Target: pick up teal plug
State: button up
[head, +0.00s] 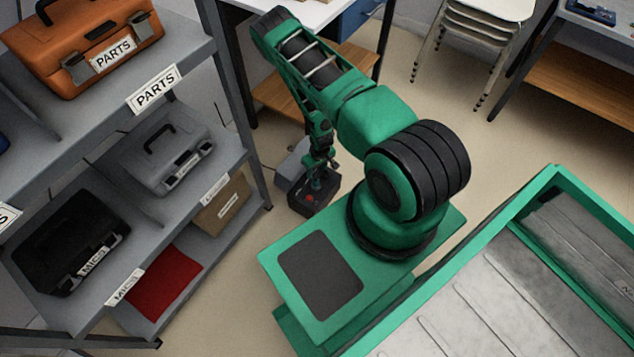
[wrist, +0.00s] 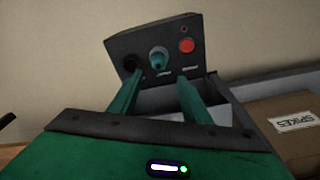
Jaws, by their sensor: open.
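The teal plug (wrist: 158,61) sits in a pale ring on the dark box (wrist: 122,45), between a black round socket and a red button (wrist: 186,45) in the wrist view. My gripper (wrist: 159,80) is open and empty. Its two green fingers reach toward the box, with the plug ahead of the gap between them. I cannot tell the exact distance. In the head view, my gripper (head: 319,168) is pointing down over the dark box (head: 322,205), and the plug (head: 316,184) is small and partly hidden there.
A grey shelf at left holds an orange parts case (head: 80,45), a grey case (head: 170,150), a black case (head: 68,245) and a red cloth (head: 165,283). A cardboard box (wrist: 290,130) labelled SPIKES is at right in the wrist view. Stacked chairs (head: 480,20) stand behind.

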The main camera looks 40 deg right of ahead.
aim_at(316, 179)
jog(key=f, duration=0.6)
jog(key=w+f, duration=0.1)
jog(key=f, duration=0.2)
jog(key=shift+d+f, duration=0.25)
jog(key=shift+f, duration=0.1)
grip_shut()
